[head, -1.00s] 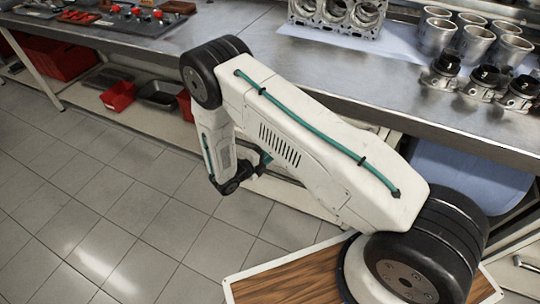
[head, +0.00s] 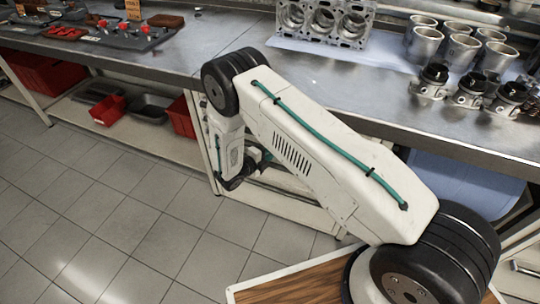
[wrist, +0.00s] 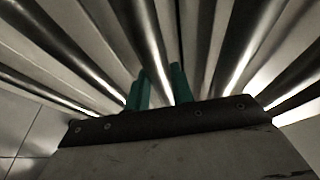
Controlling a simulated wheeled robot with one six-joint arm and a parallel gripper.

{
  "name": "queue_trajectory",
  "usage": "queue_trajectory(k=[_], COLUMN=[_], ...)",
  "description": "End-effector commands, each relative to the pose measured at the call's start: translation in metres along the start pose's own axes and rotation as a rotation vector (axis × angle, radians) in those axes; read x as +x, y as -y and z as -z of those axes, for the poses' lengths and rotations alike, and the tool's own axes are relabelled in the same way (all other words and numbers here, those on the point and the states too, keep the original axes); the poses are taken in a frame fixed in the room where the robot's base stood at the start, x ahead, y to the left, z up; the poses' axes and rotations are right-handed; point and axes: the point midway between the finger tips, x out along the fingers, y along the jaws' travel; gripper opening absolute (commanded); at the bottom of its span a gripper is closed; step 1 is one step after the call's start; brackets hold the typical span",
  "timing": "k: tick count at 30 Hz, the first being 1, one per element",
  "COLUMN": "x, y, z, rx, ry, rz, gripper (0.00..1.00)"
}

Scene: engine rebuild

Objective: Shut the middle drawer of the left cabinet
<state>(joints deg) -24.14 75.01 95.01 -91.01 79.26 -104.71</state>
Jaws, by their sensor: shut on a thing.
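My gripper's two green fingers show in the wrist view (wrist: 160,88), with a bright metal bar (wrist: 152,50) running between them. The gripper is shut on this bar, which looks like a drawer handle; which drawer it belongs to I cannot tell. In the head view my arm hangs down in front of the bench and hides most of the gripper.
The steel bench (head: 345,103) carries an engine block (head: 325,22), several metal cylinders (head: 459,50) and several pistons. Red bins (head: 107,110) stand on the low shelf at left. A blue panel (head: 462,183) is under the bench at right. The tiled floor (head: 120,215) at left is clear.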

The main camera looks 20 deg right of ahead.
Motion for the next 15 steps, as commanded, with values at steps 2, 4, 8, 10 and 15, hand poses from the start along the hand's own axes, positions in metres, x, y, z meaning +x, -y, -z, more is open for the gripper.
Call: queue_trajectory(k=[2, 4, 8, 10, 15], x=[0.0029, 0.0034, 0.002, 0.0014, -0.001], y=[0.0017, 0.002, 0.0018, 0.0015, 0.0012], z=[-0.0025, -0.0025, -0.0026, -0.0025, -0.0025], rx=[0.005, 0.006, 0.005, 0.005, 0.004], ry=[0.003, 0.003, 0.003, 0.003, 0.004], rz=[-0.001, -0.001, 0.0, 0.0, 0.0], gripper=[0.0, 0.26, 0.45, 0.45, 0.45])
